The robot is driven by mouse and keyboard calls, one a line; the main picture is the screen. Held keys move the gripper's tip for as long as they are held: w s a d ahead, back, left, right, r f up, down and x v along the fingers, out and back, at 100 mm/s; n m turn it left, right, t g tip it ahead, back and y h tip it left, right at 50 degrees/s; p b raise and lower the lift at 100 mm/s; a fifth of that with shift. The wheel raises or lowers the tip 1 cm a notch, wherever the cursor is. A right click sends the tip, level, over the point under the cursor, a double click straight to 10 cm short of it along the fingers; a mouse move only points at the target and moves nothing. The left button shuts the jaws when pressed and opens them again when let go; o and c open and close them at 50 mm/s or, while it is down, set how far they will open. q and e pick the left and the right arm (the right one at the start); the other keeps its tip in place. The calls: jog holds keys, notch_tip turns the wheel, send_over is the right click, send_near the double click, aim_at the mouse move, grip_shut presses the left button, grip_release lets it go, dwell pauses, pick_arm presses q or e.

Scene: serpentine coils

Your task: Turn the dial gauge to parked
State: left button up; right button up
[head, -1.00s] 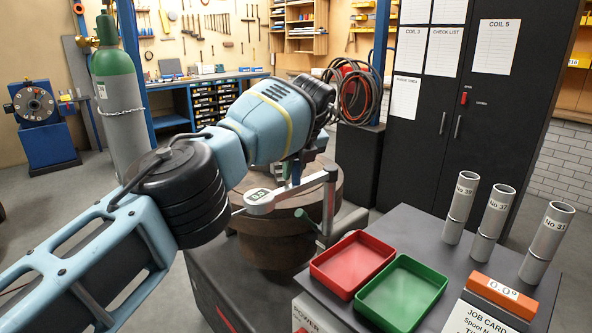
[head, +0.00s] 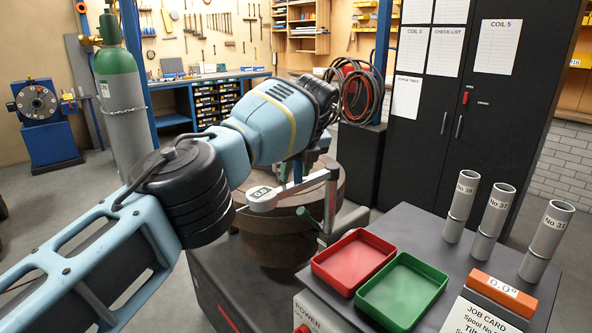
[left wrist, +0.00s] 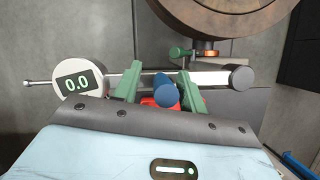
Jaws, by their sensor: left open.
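The dial gauge (head: 264,197) is a white round head with a small display, at the left end of a pale bar. The bar joins an upright post (head: 329,205) beside the round brown block. In the left wrist view the gauge (left wrist: 77,85) reads 0.0, and the bar runs right to a dark round pivot (left wrist: 241,78). My left gripper (left wrist: 159,70) has two green fingers spread apart at the bar, with a blue round-ended part (left wrist: 166,92) between them. I cannot tell whether they touch the bar. In the head view the fingers are mostly hidden by my arm.
A red tray (head: 318,268) and a green tray (head: 364,299) lie on the dark bench, right of the post. Several grey tubes stand at the right, near an orange 0.0° display (head: 501,290). A small green-handled part (left wrist: 177,53) sits by the brown block (left wrist: 225,25).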

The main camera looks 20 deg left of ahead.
aim_at(298, 162)
pick_arm(q)
jog(key=v, duration=0.8)
jog(key=shift+s+f, duration=0.1)
jog(key=shift+s, duration=0.05)
pick_arm(e)
jog(key=shift+w+r, duration=0.2)
jog(key=shift+w, duration=0.15)
